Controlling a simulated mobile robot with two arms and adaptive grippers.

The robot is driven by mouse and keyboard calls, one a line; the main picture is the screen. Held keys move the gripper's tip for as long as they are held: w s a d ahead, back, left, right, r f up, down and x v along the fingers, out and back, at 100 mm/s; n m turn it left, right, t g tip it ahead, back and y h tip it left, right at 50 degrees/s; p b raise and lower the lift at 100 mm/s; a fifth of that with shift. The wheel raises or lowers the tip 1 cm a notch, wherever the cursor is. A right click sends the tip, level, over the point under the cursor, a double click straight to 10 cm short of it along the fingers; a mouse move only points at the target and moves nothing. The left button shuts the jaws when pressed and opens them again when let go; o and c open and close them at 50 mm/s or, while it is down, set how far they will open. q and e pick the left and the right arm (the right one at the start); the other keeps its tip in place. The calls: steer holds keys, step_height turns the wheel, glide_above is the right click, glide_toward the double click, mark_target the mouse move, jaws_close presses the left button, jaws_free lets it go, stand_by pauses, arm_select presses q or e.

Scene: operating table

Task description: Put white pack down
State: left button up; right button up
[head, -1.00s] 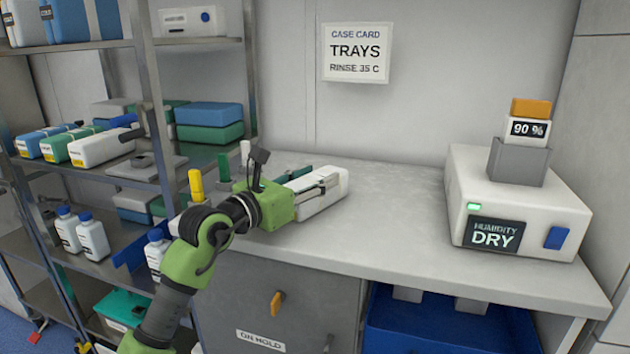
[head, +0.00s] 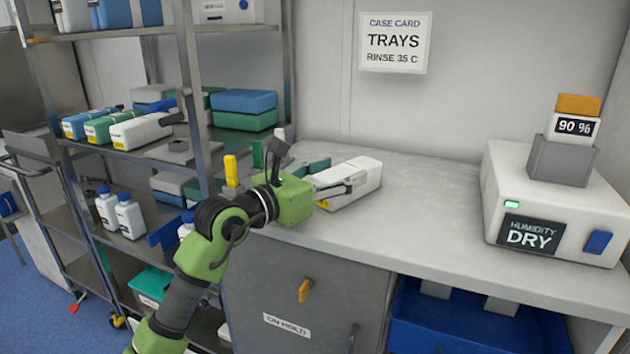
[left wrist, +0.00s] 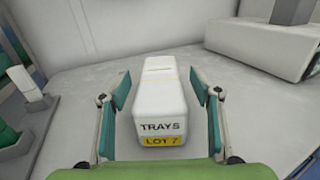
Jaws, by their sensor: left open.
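The white pack (head: 354,183) lies on the grey counter (head: 430,225). In the left wrist view the white pack (left wrist: 160,98) shows a "TRAYS" label and a yellow "LOT 7" strip on its near end. My left gripper (head: 335,180) is at the pack's near left end. In the left wrist view its green-padded fingers (left wrist: 163,92) stand open on either side of the pack, with a gap visible on both sides. My right gripper is not in view.
A white humidity box (head: 555,210) reading "DRY" stands on the right of the counter. Metal shelves (head: 190,90) with packs and bottles are on the left. The counter's middle is clear.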

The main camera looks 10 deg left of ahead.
arm_select(q)
steer(key=v, duration=0.8)
steer(key=shift+s+a, duration=0.3)
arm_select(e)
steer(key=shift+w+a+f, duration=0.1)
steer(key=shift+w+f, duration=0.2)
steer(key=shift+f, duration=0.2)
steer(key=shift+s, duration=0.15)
